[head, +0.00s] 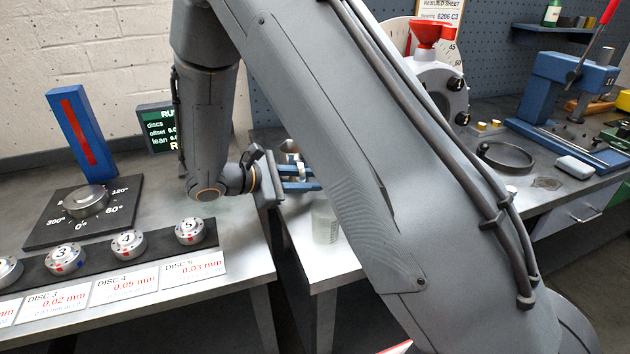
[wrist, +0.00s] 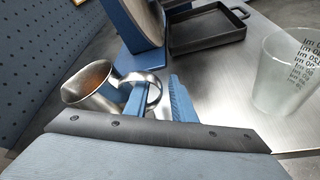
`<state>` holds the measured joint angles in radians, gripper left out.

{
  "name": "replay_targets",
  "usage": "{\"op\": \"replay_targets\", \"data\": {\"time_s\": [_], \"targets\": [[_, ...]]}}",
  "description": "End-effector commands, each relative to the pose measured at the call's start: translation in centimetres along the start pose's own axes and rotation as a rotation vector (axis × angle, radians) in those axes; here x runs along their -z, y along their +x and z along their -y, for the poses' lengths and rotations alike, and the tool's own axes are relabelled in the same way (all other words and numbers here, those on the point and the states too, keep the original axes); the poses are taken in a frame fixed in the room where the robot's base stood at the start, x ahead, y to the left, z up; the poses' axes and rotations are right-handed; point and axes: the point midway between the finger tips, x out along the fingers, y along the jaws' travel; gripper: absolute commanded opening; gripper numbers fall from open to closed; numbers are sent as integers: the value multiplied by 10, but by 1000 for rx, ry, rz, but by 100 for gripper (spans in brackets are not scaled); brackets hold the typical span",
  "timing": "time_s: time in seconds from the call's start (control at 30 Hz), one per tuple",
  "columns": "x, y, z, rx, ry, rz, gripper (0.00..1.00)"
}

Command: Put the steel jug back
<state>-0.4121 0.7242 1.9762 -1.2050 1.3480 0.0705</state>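The steel jug (wrist: 92,88) is at the left of the wrist view, with its open mouth showing and a brownish tone inside. Its curved strap handle (wrist: 155,86) reaches between the blue fingers of my gripper (wrist: 160,100). The fingers stand apart, and I see no clear sign of both pressing on the handle. In the head view my gripper (head: 300,178) is over the bench behind my arm, with a gap between its fingers. Only a small shiny part of the jug (head: 291,147) shows there; my arm hides the rest.
A clear measuring beaker (wrist: 285,75) stands to the right on the steel bench; it also shows in the head view (head: 325,222). A dark tray (wrist: 207,53) and a blue upright (wrist: 140,58) stand beyond the jug. Numbered discs (head: 128,243) sit on the left bench.

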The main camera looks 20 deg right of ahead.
Motion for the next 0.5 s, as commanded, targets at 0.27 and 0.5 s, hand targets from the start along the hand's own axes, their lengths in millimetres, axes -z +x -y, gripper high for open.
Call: {"op": "replay_targets", "data": {"time_s": [0.27, 0.5], "targets": [[2, -58, -1, -4, 1, -3, 23], [1, -93, -1, -2, 0, -1, 23]]}}
